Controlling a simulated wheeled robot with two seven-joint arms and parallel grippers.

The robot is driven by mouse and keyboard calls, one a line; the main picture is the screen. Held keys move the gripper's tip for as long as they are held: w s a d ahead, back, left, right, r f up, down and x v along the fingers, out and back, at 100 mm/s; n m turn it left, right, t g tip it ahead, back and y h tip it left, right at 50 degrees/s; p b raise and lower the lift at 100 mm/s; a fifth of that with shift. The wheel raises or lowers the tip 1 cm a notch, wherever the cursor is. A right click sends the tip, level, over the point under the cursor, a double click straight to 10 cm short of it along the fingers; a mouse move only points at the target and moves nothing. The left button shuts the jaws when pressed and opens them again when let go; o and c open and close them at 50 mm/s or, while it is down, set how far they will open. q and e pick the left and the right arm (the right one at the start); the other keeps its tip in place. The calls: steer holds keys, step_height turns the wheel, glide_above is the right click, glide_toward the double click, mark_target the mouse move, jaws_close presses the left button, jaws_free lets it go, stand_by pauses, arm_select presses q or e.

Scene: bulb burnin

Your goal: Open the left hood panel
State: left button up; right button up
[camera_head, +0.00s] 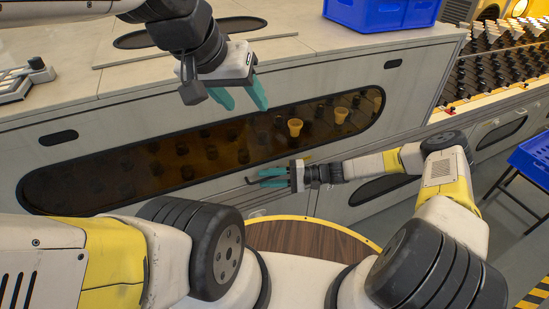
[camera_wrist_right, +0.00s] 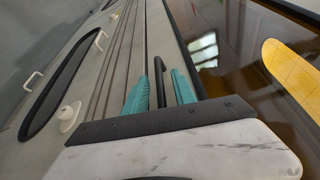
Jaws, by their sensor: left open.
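The hood panel (camera_head: 125,170) is a long dark amber window with rounded ends in the grey machine front. It looks closed. A dark bar handle (camera_wrist_right: 166,78) is seen below the window. My right gripper (camera_head: 273,178) is at this handle, and in the right wrist view the bar lies between its two teal fingers (camera_wrist_right: 163,88). I cannot tell whether the fingers press on it. My left gripper (camera_head: 246,93) is open and empty, in front of the upper part of the machine, above the window.
Dim rows of items and a few yellow cups (camera_head: 295,127) show behind the window. A blue crate (camera_head: 382,12) stands on the machine top. Racks of dark sockets (camera_head: 500,65) and another blue crate (camera_head: 533,160) are at the right. A round wooden top (camera_head: 310,238) lies in front of the machine.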

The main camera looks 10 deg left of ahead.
jaws_close()
stand_by(1.3)
